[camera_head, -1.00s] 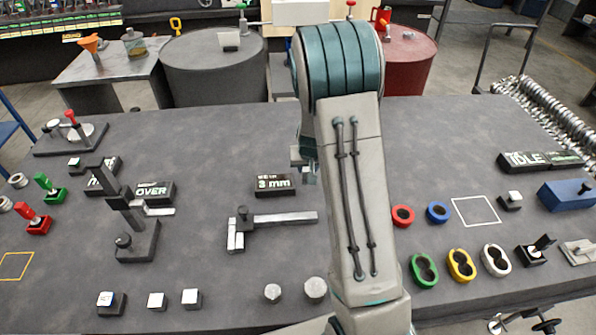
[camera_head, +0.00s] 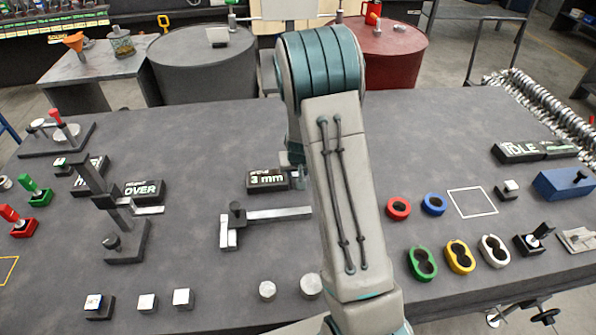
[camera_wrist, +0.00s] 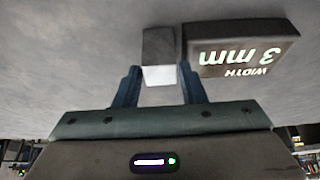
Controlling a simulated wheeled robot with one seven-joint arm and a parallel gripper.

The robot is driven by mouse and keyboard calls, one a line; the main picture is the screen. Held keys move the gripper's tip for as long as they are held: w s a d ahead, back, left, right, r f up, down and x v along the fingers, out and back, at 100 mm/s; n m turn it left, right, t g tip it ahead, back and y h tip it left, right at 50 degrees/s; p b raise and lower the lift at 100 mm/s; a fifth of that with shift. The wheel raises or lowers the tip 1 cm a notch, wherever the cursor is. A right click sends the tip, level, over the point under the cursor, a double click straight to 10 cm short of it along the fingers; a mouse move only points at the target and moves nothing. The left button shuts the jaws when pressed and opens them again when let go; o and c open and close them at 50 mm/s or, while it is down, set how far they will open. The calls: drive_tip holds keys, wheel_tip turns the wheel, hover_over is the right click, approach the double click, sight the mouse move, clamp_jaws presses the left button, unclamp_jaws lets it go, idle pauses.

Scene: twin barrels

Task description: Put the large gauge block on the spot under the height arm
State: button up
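A silver block (camera_wrist: 160,48) stands beside the 3 mm width display, and in the wrist view its near end lies between my fingertips. I cannot tell from its size whether it is the large gauge block. My gripper (camera_wrist: 158,78) is open around it, with a small gap at the left finger. In the head view my gripper (camera_head: 293,168) is low beside the display, partly hidden by my arm.
The 3 mm display (camera_head: 267,181) is close beside my gripper. A caliper-like gauge (camera_head: 265,215) lies in front of it. Small silver blocks (camera_head: 147,302) (camera_head: 183,298) and cylinders (camera_head: 310,286) stand along the front edge. The table's back middle is clear.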

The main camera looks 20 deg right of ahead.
drive_tip(key=shift+o, duration=1.1)
drive_tip(key=shift+s+r, duration=0.1)
drive_tip(key=shift+r, duration=0.45)
drive_tip(key=p+v, duration=0.1)
drive_tip(key=v, duration=1)
drive_tip(key=s+a+r, duration=0.2)
drive_tip(key=s+r, duration=0.2)
drive_tip(key=s, duration=0.4)
drive_tip(key=s+a+r+n+g, duration=0.1)
drive_tip(key=s+r, duration=0.3)
drive_tip(key=s, duration=0.4)
drive_tip(key=s+a+r+n+y, duration=0.1)
drive_tip(key=s+a+r, duration=0.2)
drive_tip(key=s, duration=0.5)
drive_tip(key=shift+s+a+r, duration=0.25)
drive_tip(key=shift+s+r, duration=0.15)
drive_tip(key=shift+r, duration=0.25)
drive_tip(key=shift+s, duration=0.1)
drive_tip(key=c, duration=0.4)
drive_tip(key=shift+a, duration=0.1)
